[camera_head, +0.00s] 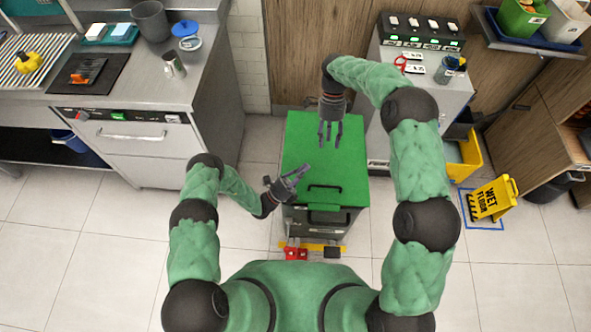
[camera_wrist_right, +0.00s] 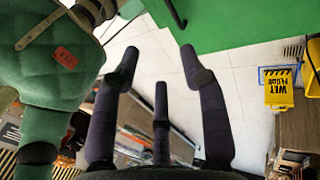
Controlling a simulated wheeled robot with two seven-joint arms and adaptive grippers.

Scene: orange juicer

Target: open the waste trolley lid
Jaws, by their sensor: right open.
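The waste trolley (camera_head: 318,222) stands in front of me, a dark body under a flat green lid (camera_head: 335,185). The lid is shut, with a black handle along its front edge. The lid also shows at the top of the right wrist view (camera_wrist_right: 235,22). My left gripper (camera_head: 303,175) is over the lid's front left, left of the handle; its fingers are too small to tell open from shut. My right gripper (camera_head: 330,145) hangs over the far middle of the lid, open and empty, fingers spread in the wrist view (camera_wrist_right: 160,75). I cannot tell whether either touches the lid.
A steel counter (camera_head: 160,75) with a dishwasher front is at the left. A grey cabinet (camera_head: 428,90) stands close behind and right of the trolley. A yellow wet-floor sign (camera_head: 490,198) and a yellow bucket (camera_head: 465,158) are at the right. Floor is clear left of the trolley.

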